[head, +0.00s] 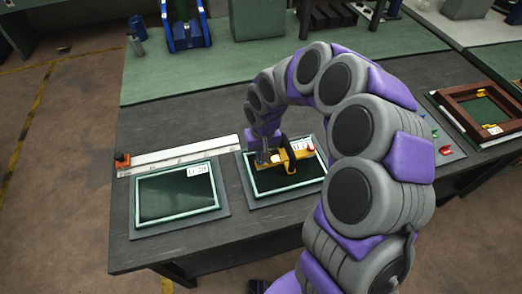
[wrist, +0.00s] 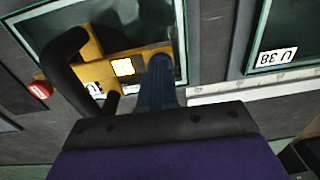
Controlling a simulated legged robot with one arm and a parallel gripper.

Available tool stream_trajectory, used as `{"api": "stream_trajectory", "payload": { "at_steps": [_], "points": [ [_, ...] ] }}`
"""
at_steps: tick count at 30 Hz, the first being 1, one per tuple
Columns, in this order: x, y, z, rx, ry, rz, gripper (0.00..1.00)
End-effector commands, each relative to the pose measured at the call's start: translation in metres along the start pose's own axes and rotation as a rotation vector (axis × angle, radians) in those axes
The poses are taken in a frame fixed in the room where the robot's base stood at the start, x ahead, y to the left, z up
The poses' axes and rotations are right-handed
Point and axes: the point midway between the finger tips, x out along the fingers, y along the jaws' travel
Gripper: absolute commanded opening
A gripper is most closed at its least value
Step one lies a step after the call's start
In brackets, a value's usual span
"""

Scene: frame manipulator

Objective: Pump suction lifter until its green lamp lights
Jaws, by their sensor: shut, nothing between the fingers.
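The suction lifter (head: 298,154) has a yellow body and a black arched handle. It sits on a dark glass pane in a light green frame (head: 256,191) on the bench. In the wrist view the lifter (wrist: 92,72) shows a glowing yellow-white square (wrist: 123,67); I see no green light. A red knob (wrist: 39,89) is at its far end from my gripper. My gripper (wrist: 160,62) is shut and empty, its tips pointing down at the lifter's near end. Whether they touch it is unclear. In the head view my gripper (head: 264,158) is partly hidden.
A second framed pane (head: 178,196) labelled U 38 lies to the left. A brown wooden frame (head: 455,101) is at right. A green mat (head: 180,84) covers the bench's back.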

Motion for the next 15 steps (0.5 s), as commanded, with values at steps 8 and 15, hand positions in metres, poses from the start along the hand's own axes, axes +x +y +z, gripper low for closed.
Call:
{"api": "stream_trajectory", "payload": {
  "at_steps": [8,15],
  "points": [
    [0.000,0.000,0.000,0.000,0.000,0.000,0.00],
    [0.018,0.001,0.001,0.001,-0.004,0.001,0.00]
  ]
}}
